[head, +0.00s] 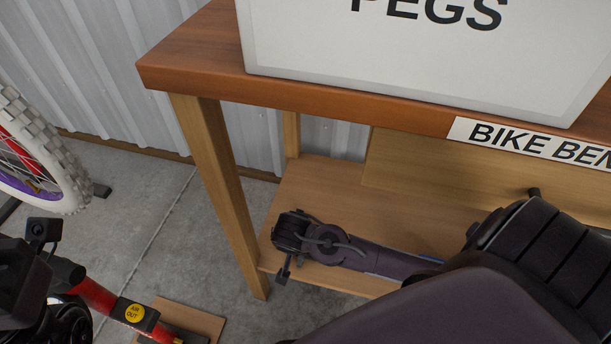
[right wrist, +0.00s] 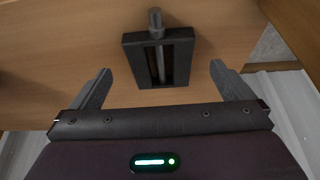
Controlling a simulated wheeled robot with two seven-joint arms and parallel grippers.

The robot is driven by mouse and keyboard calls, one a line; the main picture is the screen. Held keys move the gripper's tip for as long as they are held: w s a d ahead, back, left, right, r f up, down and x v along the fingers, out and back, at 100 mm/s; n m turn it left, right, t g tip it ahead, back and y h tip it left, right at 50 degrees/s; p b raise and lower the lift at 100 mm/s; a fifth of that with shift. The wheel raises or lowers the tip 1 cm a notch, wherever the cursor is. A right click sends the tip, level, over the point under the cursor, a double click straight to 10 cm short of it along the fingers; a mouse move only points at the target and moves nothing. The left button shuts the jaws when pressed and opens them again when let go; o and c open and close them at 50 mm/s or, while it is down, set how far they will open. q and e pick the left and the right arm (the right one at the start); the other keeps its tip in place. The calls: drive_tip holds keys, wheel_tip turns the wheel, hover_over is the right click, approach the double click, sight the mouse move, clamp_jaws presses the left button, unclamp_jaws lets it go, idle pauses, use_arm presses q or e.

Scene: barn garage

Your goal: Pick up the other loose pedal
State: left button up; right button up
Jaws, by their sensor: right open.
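The loose pedal (right wrist: 178,62) is a dark rectangular frame with a short grey spindle. In the right wrist view it lies on the wooden lower shelf (right wrist: 215,25), ahead of my right gripper (right wrist: 161,69) and roughly centred between its spread, empty fingers. In the head view my right gripper (head: 286,243) is over the left end of the lower shelf (head: 325,185) and hides most of what is below it. My left gripper (head: 25,270) is at the lower left edge, dark and cut off. A small black block (head: 43,230) shows there; I cannot tell if it is held.
The bench top (head: 200,50) carries a white PEGS box (head: 420,60) and overhangs the shelf. A bench leg (head: 222,190) stands left of my right gripper. A bike wheel (head: 60,170) and a red pump-like tool (head: 95,295) are at the left.

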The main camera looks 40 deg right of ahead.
drive_tip(key=b+x, duration=0.1)
drive_tip(key=x, duration=0.2)
drive_tip(key=shift+f, duration=0.1)
drive_tip(key=c, duration=1.2)
drive_tip(key=shift+o, duration=0.2)
